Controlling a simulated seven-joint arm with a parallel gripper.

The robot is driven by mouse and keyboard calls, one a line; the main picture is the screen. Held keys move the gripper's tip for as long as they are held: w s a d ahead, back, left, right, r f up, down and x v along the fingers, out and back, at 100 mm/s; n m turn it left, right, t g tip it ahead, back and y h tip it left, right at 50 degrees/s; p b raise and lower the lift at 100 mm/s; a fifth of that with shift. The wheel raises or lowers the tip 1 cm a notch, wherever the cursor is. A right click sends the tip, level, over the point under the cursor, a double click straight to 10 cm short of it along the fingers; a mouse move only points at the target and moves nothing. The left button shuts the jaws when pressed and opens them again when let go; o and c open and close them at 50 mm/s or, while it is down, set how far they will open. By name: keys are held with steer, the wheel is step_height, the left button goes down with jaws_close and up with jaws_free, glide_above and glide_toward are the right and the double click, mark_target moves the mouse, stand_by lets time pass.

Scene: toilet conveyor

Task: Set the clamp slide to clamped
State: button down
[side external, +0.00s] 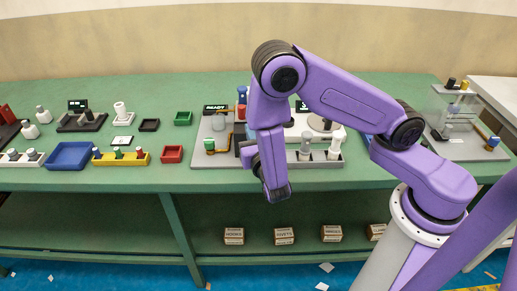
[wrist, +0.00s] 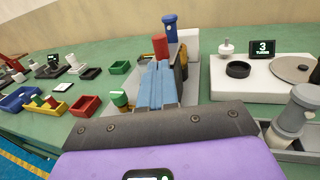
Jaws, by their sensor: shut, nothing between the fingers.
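My gripper (side external: 279,194) hangs in front of the table's front edge, shut and empty. In the wrist view its blue fingers (wrist: 158,72) lie together at the picture's middle. Beyond them is a grey station plate (side external: 199,157) with a READY display (side external: 215,107). On it a green knob (side external: 209,143) sits at the left end of a gold part; the knob also shows in the wrist view (wrist: 119,98). A red cylinder (wrist: 160,47) and a blue post (wrist: 170,30) stand behind the fingers. Which part is the clamp slide, and its position, I cannot tell; my arm hides part of this station.
A white unit (wrist: 225,75) with a black ring and a screen reading 3 stands to the right, with grey and white bottles (wrist: 294,115) before it. Blue (side external: 68,156), yellow and red trays lie left. The space before the table's front edge is clear.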

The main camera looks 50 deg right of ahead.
steer(key=v, duration=0.7)
steer(key=shift+s+a, duration=0.15)
steer(key=s+d+r+m+g, duration=0.4)
steer(key=s+d+m+g, duration=0.6)
steer(key=m+g, duration=0.15)
steer(key=s+a+r+m+g+y, duration=0.1)
steer(key=s+r+m+g+y, duration=0.1)
steer(key=s+m+y, duration=0.1)
steer(key=s+a+r+m+g+y, duration=0.2)
steer(key=s+m+y, duration=0.1)
steer(key=s+y, duration=0.3)
steer(key=shift+s, duration=1.1)
steer(key=shift+d+r, duration=0.1)
